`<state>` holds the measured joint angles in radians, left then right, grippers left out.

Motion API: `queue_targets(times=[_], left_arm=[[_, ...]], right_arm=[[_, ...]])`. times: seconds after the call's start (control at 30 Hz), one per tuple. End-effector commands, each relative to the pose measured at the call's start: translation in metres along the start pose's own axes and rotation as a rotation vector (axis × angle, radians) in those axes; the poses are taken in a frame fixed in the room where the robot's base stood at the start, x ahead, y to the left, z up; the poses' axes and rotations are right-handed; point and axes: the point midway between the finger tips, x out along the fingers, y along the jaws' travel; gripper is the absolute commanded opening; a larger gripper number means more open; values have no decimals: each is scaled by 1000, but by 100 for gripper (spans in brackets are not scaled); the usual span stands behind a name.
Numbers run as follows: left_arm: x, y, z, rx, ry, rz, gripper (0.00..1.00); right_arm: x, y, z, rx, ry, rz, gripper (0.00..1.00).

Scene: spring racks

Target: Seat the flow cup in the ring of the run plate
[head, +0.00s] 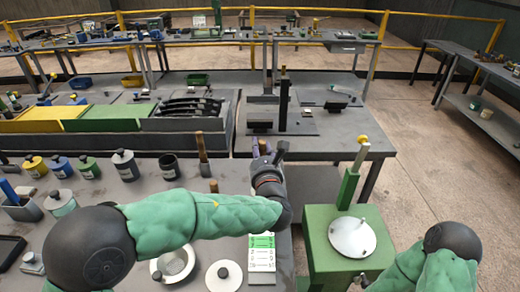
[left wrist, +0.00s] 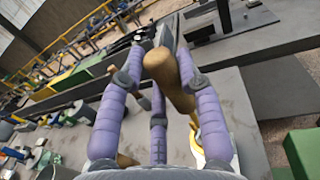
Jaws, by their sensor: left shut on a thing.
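My left gripper (head: 268,172) is over the right edge of the near bench, and its arm comes in from the left. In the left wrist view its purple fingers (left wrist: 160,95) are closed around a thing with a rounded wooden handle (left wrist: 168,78). A brass-coloured part shows partly behind the right finger. I cannot tell whether this is the flow cup. A dark plate with an upright post (head: 283,100) stands on the bench ahead; I cannot make out a ring on it, and cannot tell if it is the run plate. My right arm is at lower right, with its gripper out of frame.
Several lidded pots and a dark open cup (head: 168,167) stand at left on the near bench. A green stand with a round plate (head: 352,237) is at right.

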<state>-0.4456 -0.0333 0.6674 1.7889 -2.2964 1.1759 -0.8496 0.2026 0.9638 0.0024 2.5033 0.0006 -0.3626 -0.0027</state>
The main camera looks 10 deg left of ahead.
Motion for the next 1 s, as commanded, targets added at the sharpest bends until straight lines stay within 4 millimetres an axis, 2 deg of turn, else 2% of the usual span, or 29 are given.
queue_targets(times=[1.0], left_arm=[[0, 0, -17, -1, -1, 0, 6]], right_arm=[[15, 5, -1, 0, 0, 0, 80]])
